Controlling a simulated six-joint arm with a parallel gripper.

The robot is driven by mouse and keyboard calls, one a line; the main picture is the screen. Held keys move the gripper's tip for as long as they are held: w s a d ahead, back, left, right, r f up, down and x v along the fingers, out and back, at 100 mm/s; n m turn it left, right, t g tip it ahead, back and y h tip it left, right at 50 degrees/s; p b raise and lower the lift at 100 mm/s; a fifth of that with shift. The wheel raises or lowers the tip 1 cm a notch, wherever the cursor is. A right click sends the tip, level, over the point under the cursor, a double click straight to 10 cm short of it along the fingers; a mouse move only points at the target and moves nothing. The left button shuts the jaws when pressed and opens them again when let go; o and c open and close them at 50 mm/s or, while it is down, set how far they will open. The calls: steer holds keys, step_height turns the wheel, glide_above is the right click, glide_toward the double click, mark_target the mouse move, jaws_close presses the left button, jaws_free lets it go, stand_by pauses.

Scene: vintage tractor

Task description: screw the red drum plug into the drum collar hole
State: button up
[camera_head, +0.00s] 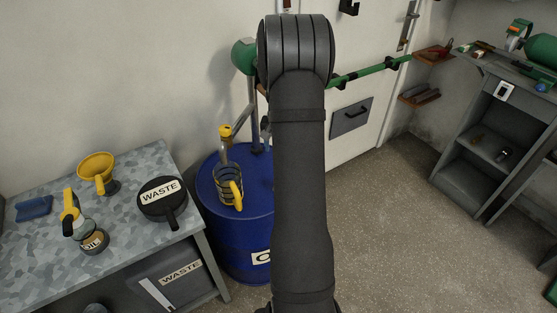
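The blue drum (234,235) stands left of centre, against the wall beside the workbench. My arm crosses the middle of the picture and covers the drum's right part. I cannot make out the red drum plug; it may be hidden behind my arm. I cannot make out the drum collar hole either. My gripper is hidden behind my arm, so what it holds does not show.
A clear jug with a yellow handle (236,194) stands on the drum top. The workbench (130,237) at left carries a yellow funnel (96,168), an oil can (93,241) and a black WASTE pan (162,198). Grey shelves (470,150) stand right; floor between is clear.

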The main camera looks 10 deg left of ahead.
step_height(320, 180, down, 17)
steer(key=m, duration=1.8)
steer(key=c, duration=1.1)
steer(key=shift+m, duration=1)
steer(key=shift+m, duration=0.8)
